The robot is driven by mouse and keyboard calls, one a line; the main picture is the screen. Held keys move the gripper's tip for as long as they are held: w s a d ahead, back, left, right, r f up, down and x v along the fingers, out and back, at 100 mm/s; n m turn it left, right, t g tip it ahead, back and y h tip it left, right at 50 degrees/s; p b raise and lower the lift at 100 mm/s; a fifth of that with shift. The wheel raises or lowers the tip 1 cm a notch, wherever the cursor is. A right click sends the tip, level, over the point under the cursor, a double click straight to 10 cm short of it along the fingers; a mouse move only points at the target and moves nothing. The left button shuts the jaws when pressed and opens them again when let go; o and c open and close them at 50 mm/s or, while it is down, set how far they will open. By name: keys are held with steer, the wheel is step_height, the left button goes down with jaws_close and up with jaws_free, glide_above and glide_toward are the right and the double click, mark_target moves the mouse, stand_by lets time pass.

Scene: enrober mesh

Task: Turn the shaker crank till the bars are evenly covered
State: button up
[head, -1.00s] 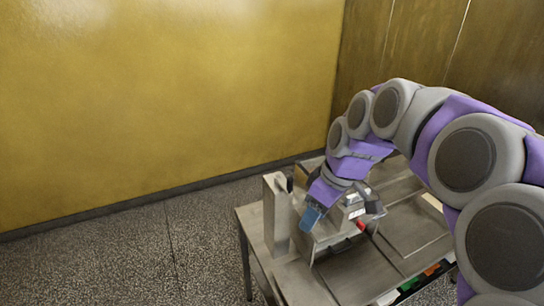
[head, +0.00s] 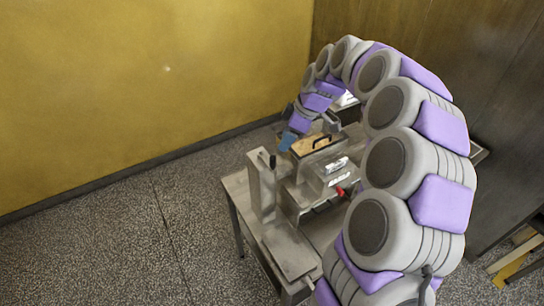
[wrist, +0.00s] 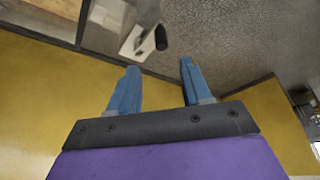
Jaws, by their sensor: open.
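A black knob (head: 272,160), which looks like the crank's grip, shows at the top of an upright metal post (head: 262,195) on the steel machine. In the wrist view a black knob (wrist: 161,37) beside a pale plate (wrist: 134,42) shows beyond my fingertips, roughly between them in the picture but apart. My gripper (head: 288,142) is behind the post in the head view, above the far side of the machine. In the wrist view its blue fingers (wrist: 158,66) are spread and empty. I cannot make out the bars or their coating.
The machine stands on a steel table (head: 235,190). A tan-topped part with a black handle (head: 322,142) lies close to my gripper. A red knob (head: 340,191) is on the machine's front right. My arm hides the table's right side. Speckled floor (head: 120,235) is clear at left.

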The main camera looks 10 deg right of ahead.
mark_target(274, 157)
steer(key=p+x, duration=0.1)
steer(key=x, duration=0.4)
steer(key=p+x, duration=0.1)
steer(key=x, duration=0.5)
steer(key=shift+a+r, duration=0.1)
steer(key=shift+a, duration=0.15)
steer(key=shift+d, duration=0.1)
steer(key=shift+d, duration=0.15)
steer(key=shift+c, duration=0.7)
jaws_close()
